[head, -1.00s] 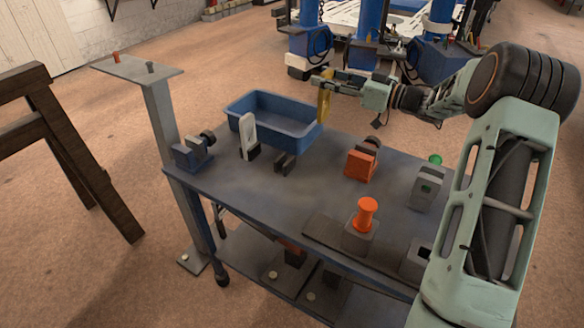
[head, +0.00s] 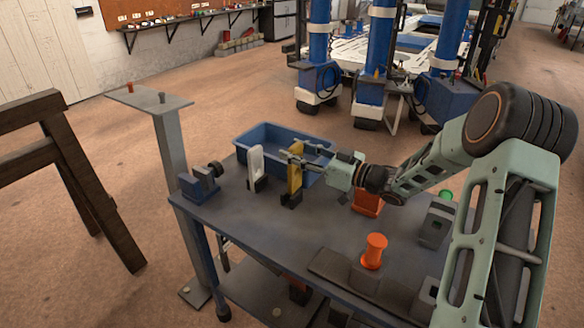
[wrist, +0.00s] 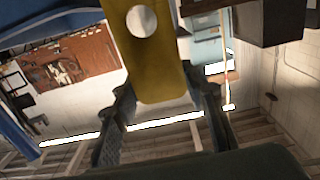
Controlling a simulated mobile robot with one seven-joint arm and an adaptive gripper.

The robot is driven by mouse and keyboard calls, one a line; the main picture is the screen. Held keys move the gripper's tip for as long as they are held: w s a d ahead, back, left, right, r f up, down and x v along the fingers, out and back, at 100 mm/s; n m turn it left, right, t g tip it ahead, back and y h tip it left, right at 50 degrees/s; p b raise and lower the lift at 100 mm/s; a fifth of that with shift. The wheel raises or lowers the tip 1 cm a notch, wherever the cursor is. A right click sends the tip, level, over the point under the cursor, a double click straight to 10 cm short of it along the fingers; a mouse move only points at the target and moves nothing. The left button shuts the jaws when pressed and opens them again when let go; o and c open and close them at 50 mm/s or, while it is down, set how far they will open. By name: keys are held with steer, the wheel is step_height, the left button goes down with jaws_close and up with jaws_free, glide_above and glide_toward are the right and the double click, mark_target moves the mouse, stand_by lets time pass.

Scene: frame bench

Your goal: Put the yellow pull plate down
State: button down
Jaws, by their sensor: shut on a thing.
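The yellow pull plate (head: 297,176) is upright at the dark slotted holder (head: 291,200) on the bench. Its lower end meets the holder in the head view, but I cannot tell how deep it sits. My gripper (head: 291,157) is shut on the plate near its top, reaching in from the right. In the wrist view the plate (wrist: 160,65) shows a round hole, and one of its ends lies between the fingers (wrist: 162,98). The holder does not show clearly there.
A white plate (head: 256,163) stands in a similar holder to the left. A blue bin (head: 262,137) is behind. A blue clamp-like block (head: 199,184) is at the left corner. Orange and grey blocks are to the right. The bench middle (head: 270,225) is clear.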

mark_target(295, 167)
steer(key=shift+s+a+f, duration=0.1)
steer(key=shift+a+f, duration=0.1)
steer(key=shift+f, duration=0.55)
steer(key=shift+s+a+f, duration=0.1)
steer(key=shift+a+f, duration=0.1)
steer(key=shift+f, duration=0.5)
steer(key=shift+s+a+f, duration=0.1)
steer(key=shift+a+f, duration=0.1)
steer(key=shift+f, duration=0.55)
steer(key=shift+f+b, duration=0.15)
steer(key=shift+b, duration=0.15)
steer(key=c, duration=1.2)
jaws_free()
steer(key=shift+f, duration=0.1)
steer(key=shift+r, duration=0.25)
steer(key=v, duration=1.2)
